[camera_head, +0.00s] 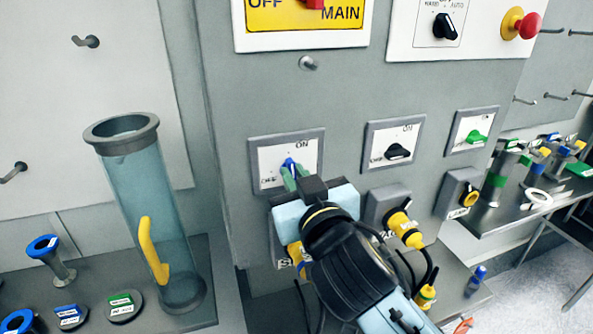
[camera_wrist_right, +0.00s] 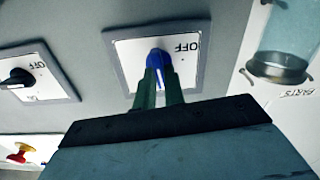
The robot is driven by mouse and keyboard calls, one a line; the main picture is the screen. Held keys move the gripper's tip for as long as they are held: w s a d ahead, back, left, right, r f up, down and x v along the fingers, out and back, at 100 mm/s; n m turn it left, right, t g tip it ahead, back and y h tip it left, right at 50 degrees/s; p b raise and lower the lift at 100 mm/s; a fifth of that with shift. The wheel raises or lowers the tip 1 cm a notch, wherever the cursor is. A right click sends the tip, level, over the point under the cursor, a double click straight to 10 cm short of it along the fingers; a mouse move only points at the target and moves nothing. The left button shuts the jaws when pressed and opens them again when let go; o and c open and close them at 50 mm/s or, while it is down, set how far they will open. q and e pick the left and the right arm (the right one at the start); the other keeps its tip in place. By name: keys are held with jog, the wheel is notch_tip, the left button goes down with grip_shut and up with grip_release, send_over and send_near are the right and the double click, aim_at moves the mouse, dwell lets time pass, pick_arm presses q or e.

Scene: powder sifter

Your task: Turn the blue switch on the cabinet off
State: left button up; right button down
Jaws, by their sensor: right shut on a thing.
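The blue switch (camera_head: 289,164) sits on a white plate in a grey frame on the cabinet front, with ON printed above and OFF at lower left. My right gripper (camera_head: 289,176) is at the switch with its green fingertips closed on both sides of the knob. In the right wrist view the blue knob (camera_wrist_right: 157,58) is between the two fingers (camera_wrist_right: 158,85), and OFF is printed beside it at upper right. A pale line on the knob runs down the picture, away from OFF. My left gripper is not in view.
To the right are a black switch (camera_head: 397,151) and a green switch (camera_head: 476,136). Yellow plugs (camera_head: 405,229) with cables sit below. A red emergency button (camera_head: 529,25) is at upper right. A tall clear cylinder (camera_head: 150,215) stands on the left bench.

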jog(key=shift+a+f+n+p, duration=0.1)
jog(key=shift+n+p, duration=1.9)
jog(key=shift+n, duration=0.75)
jog(key=shift+a+f+n+p, duration=0.1)
jog(key=shift+f+n+p, duration=0.05)
jog(key=shift+n+p, duration=2.25)
jog(key=shift+a+f+n+p, duration=0.1)
jog(key=shift+n+p, duration=1.55)
jog(key=shift+n, duration=1.4)
jog(key=shift+s, duration=0.1)
jog(key=c, duration=1.5)
grip_release()
jog(key=b+v, duration=0.2)
jog(key=v, duration=1.1)
jog(key=shift+s+d+b, duration=0.1)
jog(key=shift+s+b, duration=0.05)
jog(key=shift+b, duration=0.2)
